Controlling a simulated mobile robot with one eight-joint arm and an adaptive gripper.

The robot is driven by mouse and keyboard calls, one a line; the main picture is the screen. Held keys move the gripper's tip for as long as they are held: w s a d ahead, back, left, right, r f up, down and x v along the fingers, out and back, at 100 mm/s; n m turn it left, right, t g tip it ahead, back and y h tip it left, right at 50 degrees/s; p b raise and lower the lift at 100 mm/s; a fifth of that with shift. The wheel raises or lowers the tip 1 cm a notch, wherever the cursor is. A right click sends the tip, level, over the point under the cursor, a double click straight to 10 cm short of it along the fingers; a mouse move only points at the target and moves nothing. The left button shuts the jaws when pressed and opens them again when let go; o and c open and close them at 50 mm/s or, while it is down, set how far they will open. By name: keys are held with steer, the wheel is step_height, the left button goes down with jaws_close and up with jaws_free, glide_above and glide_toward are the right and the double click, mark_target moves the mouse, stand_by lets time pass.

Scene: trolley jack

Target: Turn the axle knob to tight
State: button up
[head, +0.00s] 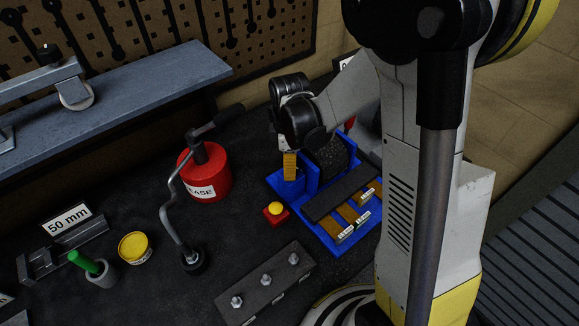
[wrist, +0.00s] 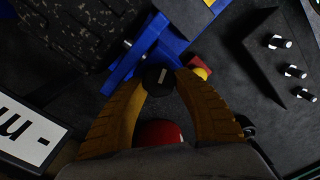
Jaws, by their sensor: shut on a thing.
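The axle knob (wrist: 160,78) is a black round knob with a white mark, at the side of the blue jack frame (wrist: 128,72) in the wrist view. My gripper (wrist: 158,84) has its two ribbed orange-yellow fingers closed on the knob, one on each side. In the head view my gripper (head: 289,166) points down at the left side of the blue frame (head: 326,190), and the knob is hidden there. A dark speckled roller (head: 332,155) sits in the frame. I cannot read a tight or loose label.
A red grease can (head: 205,181) stands left of my gripper. A yellow button (head: 276,208) on a red base and a bolt bar (head: 265,283) are in front. A bent crank (head: 172,215), a yellow tin (head: 135,246) and a 50 mm sign (head: 68,218) are further left.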

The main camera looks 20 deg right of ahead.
steer(key=o, duration=1.2)
